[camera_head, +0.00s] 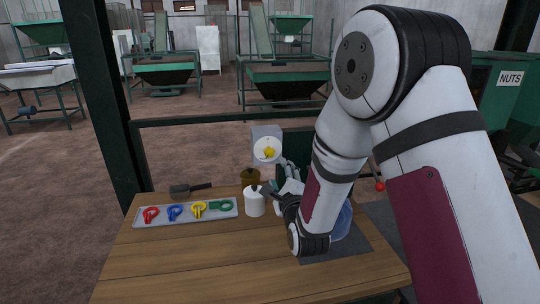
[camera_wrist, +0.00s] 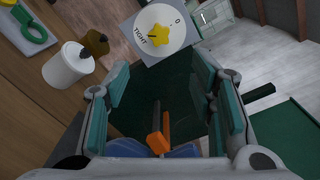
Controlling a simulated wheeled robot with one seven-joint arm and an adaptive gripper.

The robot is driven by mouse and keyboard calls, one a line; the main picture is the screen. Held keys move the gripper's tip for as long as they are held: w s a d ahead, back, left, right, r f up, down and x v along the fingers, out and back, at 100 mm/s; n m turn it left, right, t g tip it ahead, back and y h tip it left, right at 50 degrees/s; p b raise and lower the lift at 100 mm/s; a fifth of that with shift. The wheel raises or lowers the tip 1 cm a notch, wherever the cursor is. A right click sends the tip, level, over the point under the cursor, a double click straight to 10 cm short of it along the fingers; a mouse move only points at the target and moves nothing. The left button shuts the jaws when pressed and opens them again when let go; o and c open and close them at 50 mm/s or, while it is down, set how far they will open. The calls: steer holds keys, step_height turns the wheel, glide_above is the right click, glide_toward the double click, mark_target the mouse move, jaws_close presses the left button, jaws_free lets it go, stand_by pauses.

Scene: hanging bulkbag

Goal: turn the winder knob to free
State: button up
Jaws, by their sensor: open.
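The winder knob is a yellow star-shaped knob (camera_head: 269,152) on a white round dial, fixed to a grey box (camera_head: 265,132) behind the table's far edge. In the wrist view the yellow knob (camera_wrist: 160,36) is at the top centre, on the dial (camera_wrist: 172,15) marked TIGHT at its left and what looks like O at its upper right. A small dark mark shows on the knob; I cannot tell exactly where it points. My gripper (camera_wrist: 162,82) is open, its teal-padded fingers apart, with the knob beyond the tips and untouched. In the head view my gripper (camera_head: 284,180) is partly hidden by my arm.
A white lidded jar (camera_head: 255,203) and brown jar (camera_head: 250,177) stand left of my gripper. A tray (camera_head: 186,220) holds several coloured clips. A blue container (camera_head: 343,222) sits behind my arm. An orange-handled tool (camera_wrist: 158,140) shows low between my fingers. The table's front is clear.

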mark_target(270, 153)
steer(key=w+a, duration=0.1)
steer(key=w, duration=0.3)
steer(key=w+a, duration=0.1)
steer(key=w, duration=0.8)
steer(key=shift+w+a+f, duration=0.2)
steer(key=shift+w+a, duration=0.1)
steer(key=shift+a, duration=0.1)
steer(key=shift+c, duration=0.2)
steer(key=c, duration=1.1)
